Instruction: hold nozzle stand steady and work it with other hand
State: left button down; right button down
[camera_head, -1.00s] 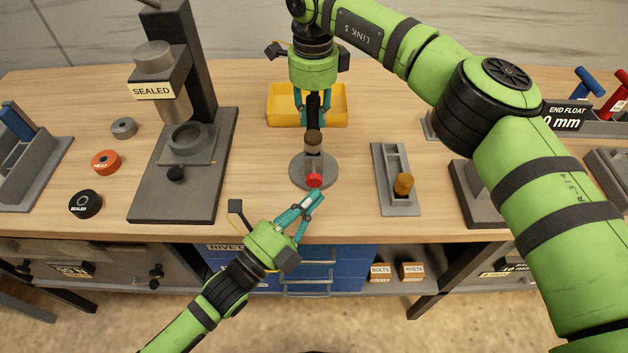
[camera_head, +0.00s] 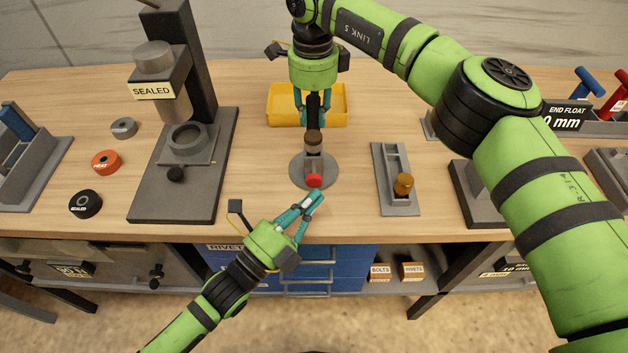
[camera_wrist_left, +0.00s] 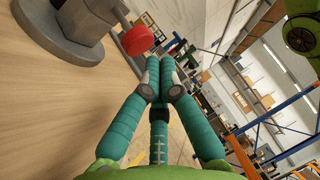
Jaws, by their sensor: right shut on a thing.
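The nozzle stand (camera_head: 313,171) has a round grey base, a short upright post with a brown and dark top, and a red knob (camera_head: 314,181) low on its front. The red knob also shows in the left wrist view (camera_wrist_left: 137,40). My right gripper (camera_head: 313,124) points down from above and is shut at the top of the stand; its own fingers partly hide the grip. My left gripper (camera_head: 318,196) is just in front of and below the red knob. Its fingertips (camera_wrist_left: 162,76) are together with nothing between them, apart from the knob.
A yellow tray (camera_head: 338,105) stands behind the stand. A press labelled SEALED (camera_head: 150,205) is to the left, with several loose rings beside it. A grey fixture with an amber knob (camera_head: 404,185) is to the right. The table's front edge is close to my left gripper.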

dwell(0.3)
pick_arm(q)
jog(key=shift+w, duration=0.4)
jog(key=shift+w, duration=0.85)
dwell(1.0)
jog(key=shift+s, duration=1.25)
jog(key=shift+s, duration=0.1)
jog(key=s, duration=0.5)
jog(key=shift+w, duration=0.1)
